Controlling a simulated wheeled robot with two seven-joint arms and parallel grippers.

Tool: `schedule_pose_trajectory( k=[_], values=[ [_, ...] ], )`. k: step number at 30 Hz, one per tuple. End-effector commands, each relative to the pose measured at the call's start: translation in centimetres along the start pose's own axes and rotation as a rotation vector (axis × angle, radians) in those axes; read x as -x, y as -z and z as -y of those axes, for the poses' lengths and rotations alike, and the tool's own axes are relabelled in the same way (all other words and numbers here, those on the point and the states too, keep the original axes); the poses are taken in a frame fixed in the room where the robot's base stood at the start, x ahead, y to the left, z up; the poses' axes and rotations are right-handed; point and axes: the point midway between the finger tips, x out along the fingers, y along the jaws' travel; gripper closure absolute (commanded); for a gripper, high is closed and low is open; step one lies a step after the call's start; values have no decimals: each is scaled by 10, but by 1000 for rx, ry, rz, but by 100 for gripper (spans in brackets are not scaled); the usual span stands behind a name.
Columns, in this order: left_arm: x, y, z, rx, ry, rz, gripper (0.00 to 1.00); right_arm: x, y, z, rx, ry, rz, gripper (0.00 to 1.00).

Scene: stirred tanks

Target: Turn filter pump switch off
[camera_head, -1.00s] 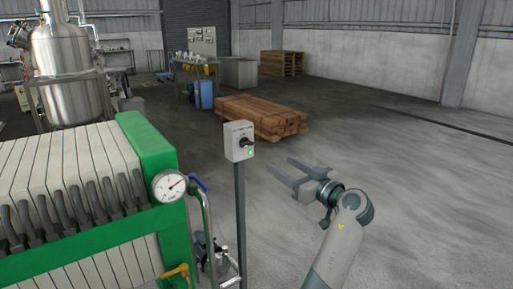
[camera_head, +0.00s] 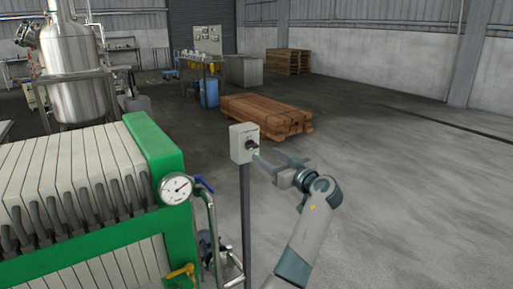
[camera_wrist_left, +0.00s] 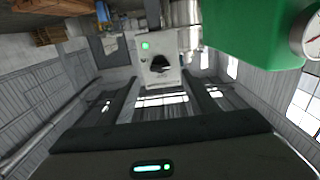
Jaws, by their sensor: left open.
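The filter pump switch is a grey box (camera_head: 244,143) on a dark post, with a black rotary knob (camera_head: 252,145) on its face. The wrist view shows the box (camera_wrist_left: 143,72), its black knob (camera_wrist_left: 160,66) and a lit green lamp (camera_wrist_left: 146,46). My left gripper (camera_head: 270,162) is open, with its fingers pointing at the box front. In the wrist view its two dark fingers (camera_wrist_left: 160,84) stand on either side of the knob's line. Whether they touch the box cannot be told. My right gripper is not in view.
A green-framed filter press (camera_head: 150,150) with a round pressure gauge (camera_head: 176,189) and piping stands left of the post. A steel tank (camera_head: 75,75) is behind it. Stacked timber (camera_head: 265,117) lies beyond the switch. The floor to the right is clear.

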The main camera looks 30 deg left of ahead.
Motion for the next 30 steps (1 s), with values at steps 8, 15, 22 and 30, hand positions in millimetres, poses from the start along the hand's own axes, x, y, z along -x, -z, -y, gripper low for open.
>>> schedule_pose_trajectory(
  k=[8,15,22,30],
  values=[
    [-48,2,0,-1,1,-1,47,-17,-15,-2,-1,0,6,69],
    [-70,0,0,0,-1,0,47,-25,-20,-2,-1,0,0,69],
    [-74,0,0,0,-1,0,47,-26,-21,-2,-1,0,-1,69],
    [-74,0,0,0,-1,0,73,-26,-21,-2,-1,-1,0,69]
  ],
)
